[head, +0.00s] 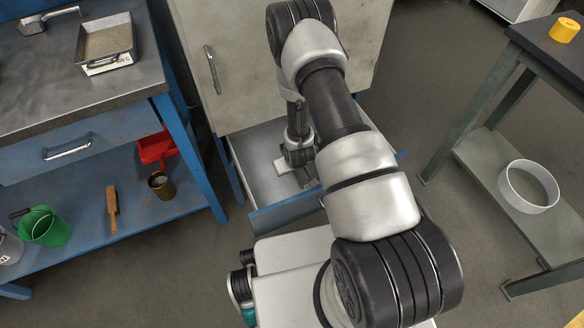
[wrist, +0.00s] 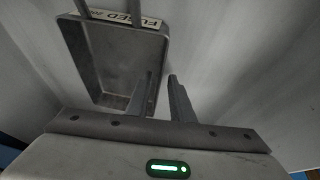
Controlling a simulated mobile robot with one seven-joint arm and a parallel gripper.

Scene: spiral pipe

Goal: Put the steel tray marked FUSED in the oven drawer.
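The steel tray (wrist: 105,82) with a white label reading FUSED (wrist: 115,17) lies in view beyond my gripper in the wrist view, and it looks empty. Pale drawer surfaces surround it; I cannot tell if it rests on the floor of the drawer. My gripper (wrist: 161,76) has its fingers apart, one on each side of the tray's right wall; contact is unclear. In the head view the oven drawer (head: 252,182) is pulled out below the cream oven (head: 232,100), and my arm reaches down into it, hiding part of it.
Another steel tray (head: 105,45) with grainy contents and an unreadable label sits on the left workbench (head: 40,95). Its shelf holds a green bucket (head: 45,227), a red dustpan (head: 157,148) and a brass cup (head: 161,185). A table with a white ring (head: 528,187) stands right.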

